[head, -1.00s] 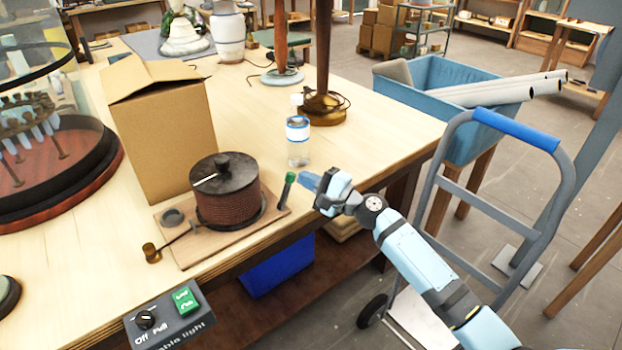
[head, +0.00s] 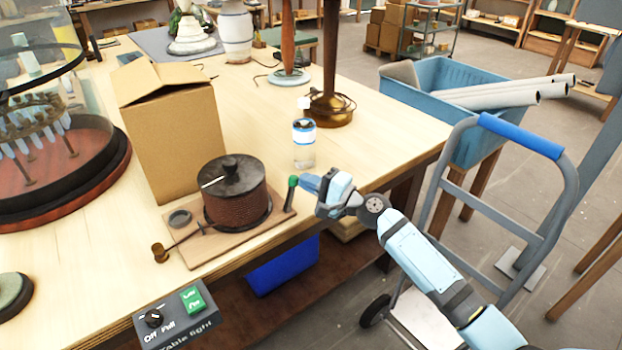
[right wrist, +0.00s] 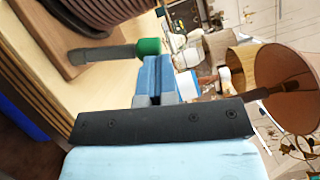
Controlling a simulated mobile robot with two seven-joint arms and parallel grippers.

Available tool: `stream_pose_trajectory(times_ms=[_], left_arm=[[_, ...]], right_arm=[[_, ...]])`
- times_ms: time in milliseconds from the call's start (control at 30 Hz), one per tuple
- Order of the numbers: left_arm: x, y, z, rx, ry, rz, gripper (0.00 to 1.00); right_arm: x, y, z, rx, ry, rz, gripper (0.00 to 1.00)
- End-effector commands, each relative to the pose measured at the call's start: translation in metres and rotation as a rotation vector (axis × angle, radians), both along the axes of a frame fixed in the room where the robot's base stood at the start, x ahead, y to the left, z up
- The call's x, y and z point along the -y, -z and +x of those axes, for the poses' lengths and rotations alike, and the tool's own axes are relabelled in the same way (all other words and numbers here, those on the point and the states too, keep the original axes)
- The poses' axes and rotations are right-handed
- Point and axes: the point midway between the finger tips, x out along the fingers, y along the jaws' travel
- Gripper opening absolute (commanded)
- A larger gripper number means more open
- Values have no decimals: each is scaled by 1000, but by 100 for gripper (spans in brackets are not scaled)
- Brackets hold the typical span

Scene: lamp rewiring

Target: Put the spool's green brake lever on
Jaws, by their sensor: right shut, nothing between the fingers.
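The spool (head: 235,192), wound with brown cord under a dark lid, stands on a wooden board (head: 199,252) near the table's front edge. The brake lever (head: 291,192) is a dark grey rod with a green tip, at the right side of the board; in the head view it stands tilted up. In the right wrist view the lever (right wrist: 105,54) points its green tip toward my fingers. My right gripper (head: 308,182) is shut and empty, its blue fingertips (right wrist: 156,75) right beside the green tip; I cannot tell whether they touch it. My left gripper is out of view.
A clear bottle (head: 304,145) stands behind the lever. A cardboard box (head: 175,135) stands behind the spool. A control box (head: 176,314) with a knob and green switch is at the front. A hand truck (head: 560,215) stands right of my arm.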

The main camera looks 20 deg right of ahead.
Motion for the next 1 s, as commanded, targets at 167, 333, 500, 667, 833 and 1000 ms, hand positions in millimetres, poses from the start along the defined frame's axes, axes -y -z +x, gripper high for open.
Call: stream_pose_trajectory(times_ms=[167,333,500,667,833,1000], left_arm=[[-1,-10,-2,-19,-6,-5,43],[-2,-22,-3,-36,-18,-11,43],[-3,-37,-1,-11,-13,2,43],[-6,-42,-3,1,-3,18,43],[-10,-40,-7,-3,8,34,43],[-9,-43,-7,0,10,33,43]], right_arm=[[-10,-11,-4,41,-1,-113,0],[-22,-17,-8,91,-1,-250,0],[-34,-18,-12,137,-1,-378,0],[-43,-16,-16,172,-1,-474,0],[-50,-13,-18,172,-2,-472,0],[-53,-12,-19,172,-1,-472,0]])
